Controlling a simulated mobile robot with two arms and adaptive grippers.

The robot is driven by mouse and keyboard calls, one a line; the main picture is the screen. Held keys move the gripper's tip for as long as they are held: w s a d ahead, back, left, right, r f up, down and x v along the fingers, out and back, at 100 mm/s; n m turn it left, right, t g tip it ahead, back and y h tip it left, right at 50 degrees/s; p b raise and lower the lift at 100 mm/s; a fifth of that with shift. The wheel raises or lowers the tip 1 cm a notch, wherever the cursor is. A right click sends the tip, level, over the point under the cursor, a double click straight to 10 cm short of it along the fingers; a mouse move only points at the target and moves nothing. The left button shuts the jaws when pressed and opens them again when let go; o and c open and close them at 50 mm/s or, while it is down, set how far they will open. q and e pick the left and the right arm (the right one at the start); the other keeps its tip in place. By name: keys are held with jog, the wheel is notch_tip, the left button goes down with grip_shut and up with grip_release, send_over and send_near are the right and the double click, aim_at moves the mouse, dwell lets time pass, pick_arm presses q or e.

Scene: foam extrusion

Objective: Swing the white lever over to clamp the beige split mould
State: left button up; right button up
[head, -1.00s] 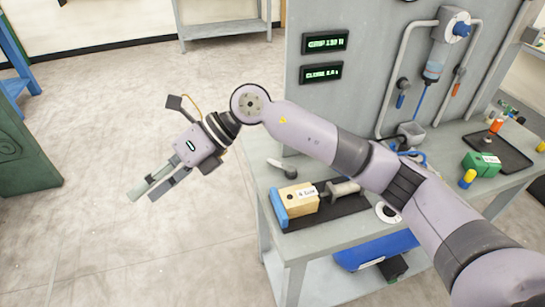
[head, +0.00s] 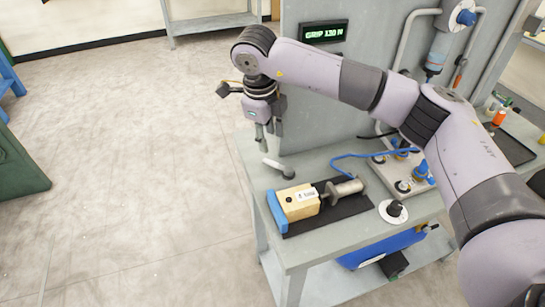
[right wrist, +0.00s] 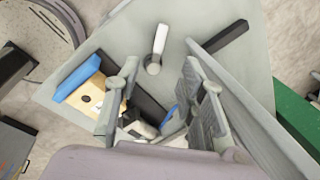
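The beige split mould (head: 301,204) lies on a dark mat on the bench, with a blue block (head: 277,211) against its left end and a grey cylindrical part at its right. The white lever (head: 274,164) stands behind the mould near the bench's back left corner. It also shows in the right wrist view (right wrist: 161,40), pointing away from the mould. My right gripper (head: 270,137) points down above and just behind the lever, apart from it as far as I can tell. In the right wrist view its fingers (right wrist: 158,88) are spread and empty. My left gripper is out of view.
A grey upright panel (head: 312,150) with a display reading "GRIP 130 N" (head: 324,31) rises close beside my right gripper. A plate with blue-topped fittings (head: 421,172) and a black knob (head: 393,209) are right of the mould.

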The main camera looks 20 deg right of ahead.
aim_at(273, 162)
jog(key=f, duration=0.3)
jog(key=w+d+f, duration=0.1)
jog(key=f, duration=0.2)
jog(key=f+p, duration=0.1)
jog(key=f, duration=0.2)
jog(key=shift+w+d+f, duration=0.15)
jog(key=shift+f, duration=0.2)
grip_shut()
dwell(0.4)
